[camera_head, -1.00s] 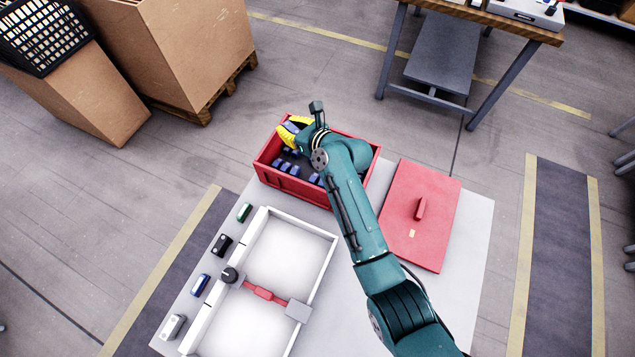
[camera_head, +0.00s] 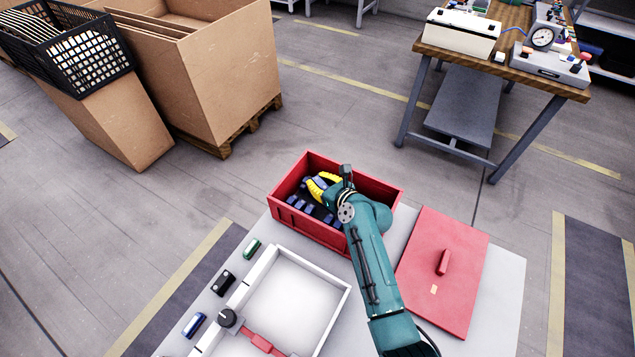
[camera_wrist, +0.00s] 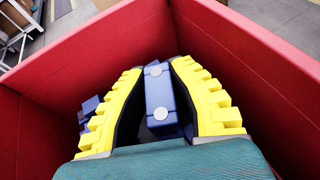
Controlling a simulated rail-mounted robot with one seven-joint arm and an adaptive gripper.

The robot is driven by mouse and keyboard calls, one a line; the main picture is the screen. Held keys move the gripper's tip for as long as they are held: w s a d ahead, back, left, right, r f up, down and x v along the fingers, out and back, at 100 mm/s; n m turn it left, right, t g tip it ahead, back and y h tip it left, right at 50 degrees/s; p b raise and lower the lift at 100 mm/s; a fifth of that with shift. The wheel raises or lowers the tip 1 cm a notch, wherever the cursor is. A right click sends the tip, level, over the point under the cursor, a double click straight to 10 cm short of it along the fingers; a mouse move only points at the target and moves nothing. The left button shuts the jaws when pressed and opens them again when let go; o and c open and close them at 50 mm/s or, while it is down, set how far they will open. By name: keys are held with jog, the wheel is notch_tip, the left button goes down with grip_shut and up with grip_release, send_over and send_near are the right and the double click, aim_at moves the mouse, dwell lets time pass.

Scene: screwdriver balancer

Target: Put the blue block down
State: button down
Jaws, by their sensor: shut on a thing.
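My gripper (camera_head: 320,184) has yellow fingers and is down inside the red box (camera_head: 290,218). In the wrist view the gripper (camera_wrist: 158,85) is shut on a blue block (camera_wrist: 158,93) with two pale round spots on its face. The block stands between the fingers, near the red walls. Whether its far end touches the box floor cannot be told. Several other blue blocks (camera_head: 303,207) lie in the box, and part of them shows in the wrist view (camera_wrist: 89,108) left of the fingers.
A red lid (camera_head: 450,290) with a handle lies right of the box on the light table (camera_head: 508,290). A white tray (camera_head: 325,318) stands in front. Green (camera_head: 251,248), black (camera_head: 222,283) and blue (camera_head: 194,325) pieces lie left of it. A workbench (camera_head: 505,60) stands behind.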

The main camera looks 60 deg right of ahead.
aim_at(323, 186)
jog(key=shift+f, duration=0.2)
jog(key=c, duration=1)
grip_release()
jog(key=shift+c, duration=0.2)
jog(key=shift+r, duration=0.1)
jog(key=shift+s+a+r, duration=0.1)
jog(key=shift+s+r, duration=0.1)
jog(key=shift+r, duration=0.05)
jog(key=p+v, duration=0.3)
jog(key=v, duration=0.4)
